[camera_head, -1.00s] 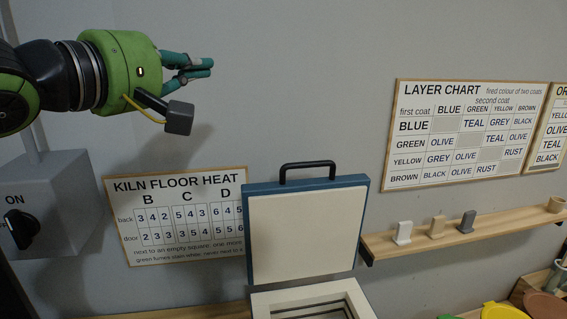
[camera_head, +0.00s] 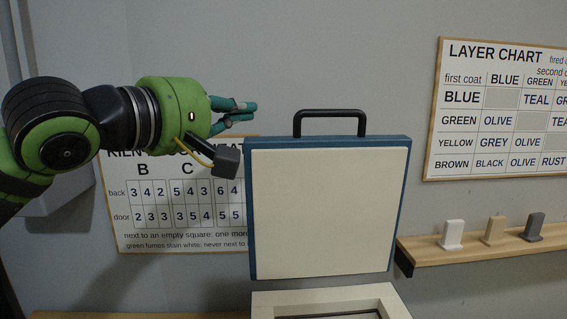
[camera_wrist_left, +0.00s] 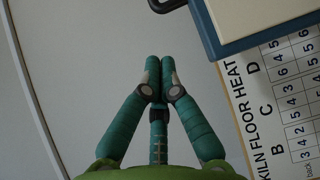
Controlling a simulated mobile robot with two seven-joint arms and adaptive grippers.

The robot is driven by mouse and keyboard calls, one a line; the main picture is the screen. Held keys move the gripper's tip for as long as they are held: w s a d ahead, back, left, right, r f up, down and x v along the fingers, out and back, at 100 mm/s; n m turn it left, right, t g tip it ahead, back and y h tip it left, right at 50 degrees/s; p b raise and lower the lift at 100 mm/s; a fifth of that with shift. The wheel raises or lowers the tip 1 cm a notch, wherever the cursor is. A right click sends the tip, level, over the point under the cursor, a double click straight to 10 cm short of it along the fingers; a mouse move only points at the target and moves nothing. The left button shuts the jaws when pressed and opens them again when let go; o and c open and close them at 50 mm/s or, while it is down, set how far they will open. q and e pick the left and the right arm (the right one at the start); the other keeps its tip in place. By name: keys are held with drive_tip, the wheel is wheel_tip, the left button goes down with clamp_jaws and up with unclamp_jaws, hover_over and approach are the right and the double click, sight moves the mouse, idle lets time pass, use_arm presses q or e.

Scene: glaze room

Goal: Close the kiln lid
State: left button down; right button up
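The kiln lid (camera_head: 325,212) stands open and upright, with a cream inner face and a blue edge. Its black bar handle (camera_head: 330,114) is on the top edge. Below it is the cream rim of the kiln (camera_head: 270,302), cut off by the bottom of the head view. My left gripper (camera_head: 252,112) is left of the handle, near its height, apart from it in the picture. In the left wrist view its green fingers (camera_wrist_left: 160,72) are together with nothing between them; the lid's corner (camera_wrist_left: 240,30) and part of the handle (camera_wrist_left: 168,5) show beyond. My right gripper is out of view.
A wall shelf (camera_head: 470,247) right of the lid holds small white, tan and grey pieces. The kiln floor heat chart (camera_head: 150,240) hangs behind my left arm, and the layer chart (camera_head: 500,120) at right. A grey box (camera_head: 62,196) is partly hidden by my arm.

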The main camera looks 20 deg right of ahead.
sight(280, 137)
use_arm(q)
drive_tip(key=p+x, duration=0.1)
drive_tip(key=x, duration=0.2)
drive_tip(key=f+p+x, duration=0.1)
drive_tip(key=p+x, duration=0.1)
drive_tip(key=x, duration=0.1)
drive_tip(key=p+x, duration=0.1)
drive_tip(key=x, duration=0.2)
drive_tip(key=shift+d+f, duration=0.1)
drive_tip(key=shift+f, duration=0.25)
drive_tip(key=shift+w+d+f, duration=0.15)
drive_tip(key=shift+w+d, duration=0.05)
drive_tip(key=shift+d, duration=0.15)
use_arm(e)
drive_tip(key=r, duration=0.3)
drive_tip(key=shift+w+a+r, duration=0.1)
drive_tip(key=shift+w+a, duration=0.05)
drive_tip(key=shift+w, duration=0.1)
use_arm(q)
drive_tip(key=shift+a+f, duration=0.1)
